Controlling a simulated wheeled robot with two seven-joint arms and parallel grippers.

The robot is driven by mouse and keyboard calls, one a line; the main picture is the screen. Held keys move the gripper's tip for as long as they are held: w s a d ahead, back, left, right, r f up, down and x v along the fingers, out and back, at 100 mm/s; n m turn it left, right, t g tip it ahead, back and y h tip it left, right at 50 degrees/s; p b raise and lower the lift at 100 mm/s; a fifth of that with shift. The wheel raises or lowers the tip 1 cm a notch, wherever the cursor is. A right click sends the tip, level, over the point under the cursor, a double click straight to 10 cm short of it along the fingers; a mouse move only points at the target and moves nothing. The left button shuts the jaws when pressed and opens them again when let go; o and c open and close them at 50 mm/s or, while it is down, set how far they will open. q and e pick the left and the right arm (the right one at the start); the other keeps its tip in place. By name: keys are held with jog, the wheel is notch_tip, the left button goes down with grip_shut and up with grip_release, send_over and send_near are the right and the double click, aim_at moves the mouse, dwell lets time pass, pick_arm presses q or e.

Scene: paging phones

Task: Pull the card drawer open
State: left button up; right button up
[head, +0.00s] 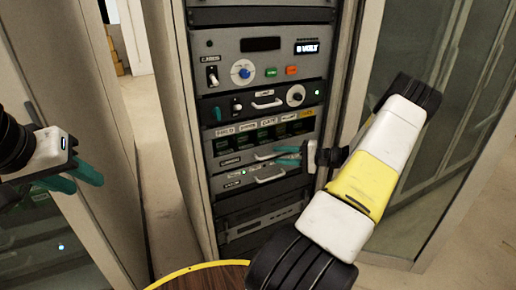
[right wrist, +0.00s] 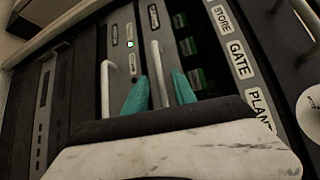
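The rack unit with a row of labels and dark green-lit windows (head: 262,136) is in the head view. Below the windows is a panel with a pale bar handle (head: 264,156); its own small label is too small to read, so I cannot confirm it is the card drawer. The panel looks flush with the rack. My right gripper (head: 291,156) is at this handle. In the right wrist view the handle bar (right wrist: 157,65) stands between the two teal fingers (right wrist: 159,85), with gaps showing at the tips. My left gripper (head: 78,179) is open and empty at the far left.
A similar handle (head: 271,179) sits on the panel below, and another (head: 267,104) on the black unit above. A control unit with a blue knob (head: 242,70) is higher up. A round yellow-edged wooden top (head: 190,278) stands in front at the bottom.

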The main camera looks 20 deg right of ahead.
jog(key=shift+x, duration=1.05)
grip_shut()
dwell(0.6)
